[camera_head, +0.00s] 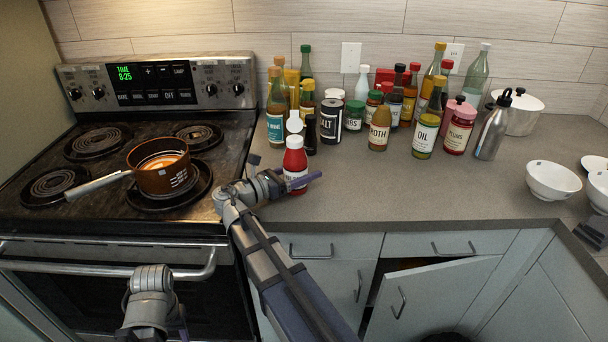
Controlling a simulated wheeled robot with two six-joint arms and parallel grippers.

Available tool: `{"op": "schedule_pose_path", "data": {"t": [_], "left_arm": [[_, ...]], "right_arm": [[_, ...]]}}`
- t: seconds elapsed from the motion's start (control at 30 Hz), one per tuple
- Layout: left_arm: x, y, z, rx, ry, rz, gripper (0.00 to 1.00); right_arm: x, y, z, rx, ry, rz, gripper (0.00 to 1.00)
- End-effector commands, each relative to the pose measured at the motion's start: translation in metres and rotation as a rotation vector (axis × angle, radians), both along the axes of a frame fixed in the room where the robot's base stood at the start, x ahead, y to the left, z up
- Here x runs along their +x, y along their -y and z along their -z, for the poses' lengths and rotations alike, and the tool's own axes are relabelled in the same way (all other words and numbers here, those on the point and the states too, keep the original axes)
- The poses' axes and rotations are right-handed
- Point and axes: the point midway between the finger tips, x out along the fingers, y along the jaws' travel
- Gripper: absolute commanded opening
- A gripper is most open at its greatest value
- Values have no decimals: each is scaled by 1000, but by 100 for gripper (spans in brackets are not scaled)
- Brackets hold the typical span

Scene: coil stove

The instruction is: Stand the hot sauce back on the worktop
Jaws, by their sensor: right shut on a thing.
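The hot sauce (295,161) is a red bottle with a white cap and a pale label, at the front left of the worktop (350,205). It is upright. A round white piece shows just above its cap. My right gripper (292,183) is shut on the lower part of the bottle and hides some of its label and base. I cannot tell whether the base touches the worktop. My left gripper (160,322) is low in front of the oven, cut by the bottom edge, and its jaws do not show clearly.
A copper pan (162,168) sits on the stove's front right coil, its handle pointing left. Several bottles and jars, including the salt (330,121) and oil (425,136), crowd the back. Bowls (552,181) stand at right. A cupboard door (425,300) hangs ajar. The front middle worktop is clear.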

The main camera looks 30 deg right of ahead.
Motion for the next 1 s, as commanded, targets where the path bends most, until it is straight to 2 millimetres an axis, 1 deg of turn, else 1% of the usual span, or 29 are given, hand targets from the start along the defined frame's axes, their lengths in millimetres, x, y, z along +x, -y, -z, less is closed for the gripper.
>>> {"op": "schedule_pose_path", "data": {"t": [0.07,0.2,0.23,0.43,0.63,0.77,0.87,1.0], "left_arm": [[0,0,-1,0,0,0,50],[0,0,3,0,0,0,50],[0,0,3,0,0,0,50],[0,0,2,0,0,0,50],[0,0,2,0,0,0,50],[0,0,-3,0,0,0,50],[0,0,-1,0,0,0,50],[0,0,-1,0,0,0,50]], "right_arm": [[0,0,-1,-2,0,0,11],[0,0,3,-2,0,0,11],[0,0,3,0,0,0,78],[0,0,2,0,0,0,100],[0,0,2,0,0,0,100],[0,-1,-3,0,0,-1,100],[0,-17,-1,0,0,-4,100],[0,-46,-1,0,0,-5,100]]}}
